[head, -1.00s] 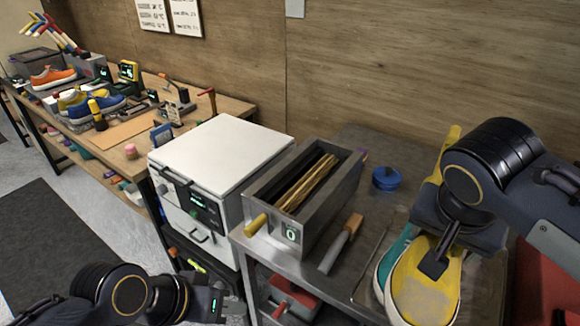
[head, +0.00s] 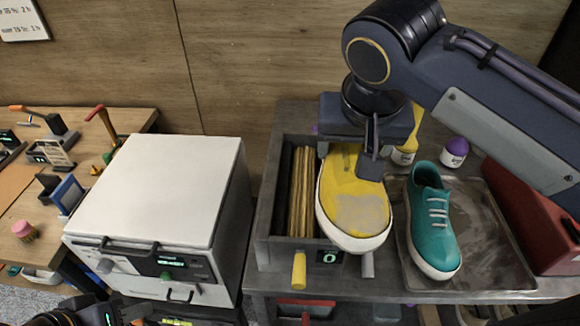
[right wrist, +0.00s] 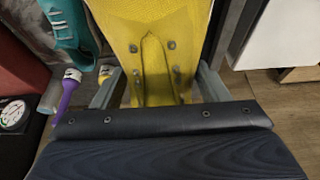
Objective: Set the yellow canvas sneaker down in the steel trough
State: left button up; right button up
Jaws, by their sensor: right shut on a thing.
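The yellow canvas sneaker (head: 355,197) has a white sole rim and a greyish smudge on its toe. My right gripper (head: 371,150) is shut on it, and the sneaker hangs toe toward me over the right part of the steel trough (head: 267,222). The sneaker also fills the upper middle of the right wrist view (right wrist: 158,50). Its sole is hidden, so I cannot tell whether it touches the trough. Thin tan strips (head: 301,190) stand in the trough's left part. Only part of my left arm shows at the bottom left; its jaws are unclear.
A teal sneaker (head: 432,225) stands on a metal tray (head: 490,235) just right of the trough. A red box (head: 525,215) is at the far right. A white oven-like box (head: 165,190) is left of the trough. A purple-capped bottle (head: 454,152) stands behind the tray.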

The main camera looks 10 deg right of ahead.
jog(key=w+f, duration=0.1)
jog(key=w, duration=0.1)
jog(key=w+a+f, duration=0.1)
jog(key=w, duration=0.1)
jog(key=w+a+f+p, duration=0.1)
jog(key=w, duration=0.1)
jog(key=shift+w+a, duration=0.2)
jog(key=w+a+f, duration=0.1)
jog(key=w+f, duration=0.3)
jog(key=f, duration=0.5)
jog(key=shift+w+a, duration=0.3)
jog(key=shift+a, duration=0.1)
jog(key=shift+f, duration=0.2)
jog(key=o, duration=1.2)
